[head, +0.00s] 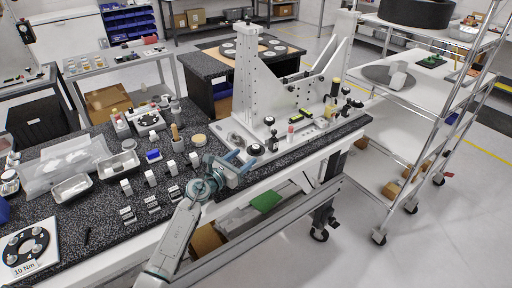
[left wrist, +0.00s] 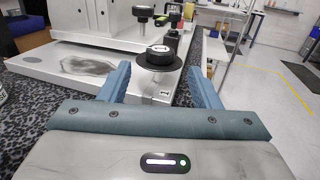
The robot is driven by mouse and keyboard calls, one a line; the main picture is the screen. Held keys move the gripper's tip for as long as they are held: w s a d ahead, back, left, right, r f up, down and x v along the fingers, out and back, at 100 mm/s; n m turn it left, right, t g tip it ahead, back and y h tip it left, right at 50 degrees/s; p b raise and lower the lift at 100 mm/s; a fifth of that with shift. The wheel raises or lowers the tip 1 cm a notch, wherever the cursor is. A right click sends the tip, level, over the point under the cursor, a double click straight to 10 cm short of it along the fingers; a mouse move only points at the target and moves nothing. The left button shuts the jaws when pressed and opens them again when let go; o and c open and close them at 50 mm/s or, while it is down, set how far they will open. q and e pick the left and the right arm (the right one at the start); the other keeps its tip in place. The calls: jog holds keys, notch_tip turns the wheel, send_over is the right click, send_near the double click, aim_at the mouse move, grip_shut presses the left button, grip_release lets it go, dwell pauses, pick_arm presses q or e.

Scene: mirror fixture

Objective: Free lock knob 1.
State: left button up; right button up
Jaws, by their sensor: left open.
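Lock knob 1 (left wrist: 157,52) is a black round knob with a white-marked top on a dark disc, over a pale block (left wrist: 160,88) bearing a "1" label. In the head view a black knob (head: 256,150) at the near edge of the white mirror fixture (head: 250,100) appears to be the same one. My left gripper (head: 241,165) is open in front of it. In the left wrist view its blue fingers (left wrist: 160,75) stand to the left and right of the knob and block, with visible gaps. My right gripper is not in view.
Other black knobs (head: 269,121) stand farther back on the fixture. The dark speckled bench (head: 100,210) to the left carries trays, small blocks and a "10 Nm" card (head: 28,247). A wire-shelf cart (head: 415,110) stands to the right, with open floor before it.

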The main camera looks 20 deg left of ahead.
aim_at(252, 151)
pick_arm(q)
jog(key=x, duration=0.7)
jog(key=shift+w, duration=0.2)
jog(key=shift+p, duration=0.3)
jog(key=c, duration=1)
